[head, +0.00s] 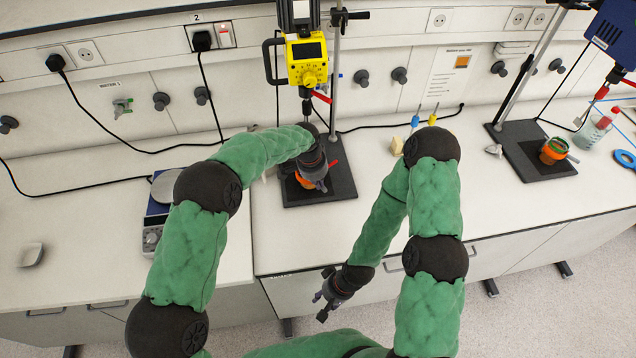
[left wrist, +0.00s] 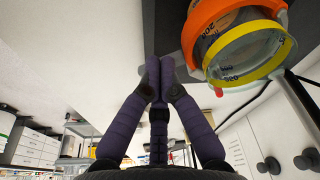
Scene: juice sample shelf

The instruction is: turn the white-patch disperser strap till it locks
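The yellow disperser (head: 307,62) hangs on its stand at the back centre of the bench. An orange strap (head: 303,181) shows low on that stand, partly hidden by my left gripper (head: 318,180). In the left wrist view the orange strap (left wrist: 206,22) wraps a clear beaker with a yellow rim (left wrist: 262,67). My left gripper (left wrist: 159,72) has its fingertips together with nothing between them, to the left of the beaker and apart from it. My right gripper (head: 326,297) hangs low in front of the bench; its fingers are too small to judge. I see no clear white patch.
A blue disperser (head: 612,38) stands at the right, with an orange-banded beaker (head: 553,151) on its dark base (head: 530,160). A scale (head: 160,205) lies left of the centre stand. Cables run along the wall. The bench's left part is mostly clear.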

